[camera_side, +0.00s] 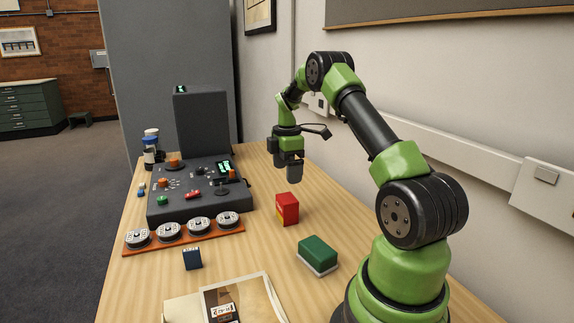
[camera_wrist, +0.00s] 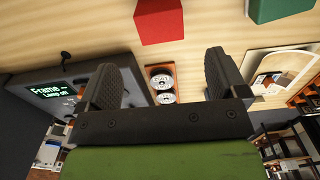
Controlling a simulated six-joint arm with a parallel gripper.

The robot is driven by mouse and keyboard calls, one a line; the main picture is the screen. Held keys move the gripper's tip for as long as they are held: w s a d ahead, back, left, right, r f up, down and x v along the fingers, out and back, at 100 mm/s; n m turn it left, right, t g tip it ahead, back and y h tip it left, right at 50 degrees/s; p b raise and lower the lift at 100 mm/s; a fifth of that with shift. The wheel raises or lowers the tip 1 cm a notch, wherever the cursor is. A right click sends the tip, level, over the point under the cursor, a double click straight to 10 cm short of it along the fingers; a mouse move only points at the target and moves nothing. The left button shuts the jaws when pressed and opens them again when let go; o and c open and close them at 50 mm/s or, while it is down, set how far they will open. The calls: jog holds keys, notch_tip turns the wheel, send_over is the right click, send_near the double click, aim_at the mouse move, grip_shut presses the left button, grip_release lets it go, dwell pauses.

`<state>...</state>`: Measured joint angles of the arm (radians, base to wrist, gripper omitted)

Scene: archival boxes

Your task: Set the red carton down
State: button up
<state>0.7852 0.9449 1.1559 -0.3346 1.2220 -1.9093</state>
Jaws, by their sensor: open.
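The red carton (camera_side: 287,208) stands upright on the wooden table, right of the dark control box, with a yellow patch low on its left side. It also shows in the wrist view (camera_wrist: 159,20) at the top, cut by the frame edge. My gripper (camera_side: 293,172) is above and apart from the carton. In the wrist view its two dark fingers (camera_wrist: 163,80) are spread apart with nothing between them. The carton lies beyond the fingertips.
A green box (camera_side: 318,254) sits right of the carton. A dark control box (camera_side: 193,195) and a rack of reels (camera_side: 184,232) stand left. A small dark block (camera_side: 192,259) and an open folder (camera_side: 243,297) are nearer the front. Bare table surrounds the carton.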

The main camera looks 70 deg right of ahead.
jog(key=shift+r, duration=0.45)
jog(key=a+r+m+t, duration=0.3)
jog(key=a+r+m, duration=0.3)
jog(key=a+r, duration=1.05)
jog(key=s+a+m+t+y, duration=0.2)
jog(key=s+a+m+t, duration=0.2)
jog(key=s+a, duration=1)
jog(key=a+m, duration=0.1)
jog(key=m, duration=0.2)
jog(key=shift+s+a+r, duration=0.15)
jog(key=shift+s, duration=0.2)
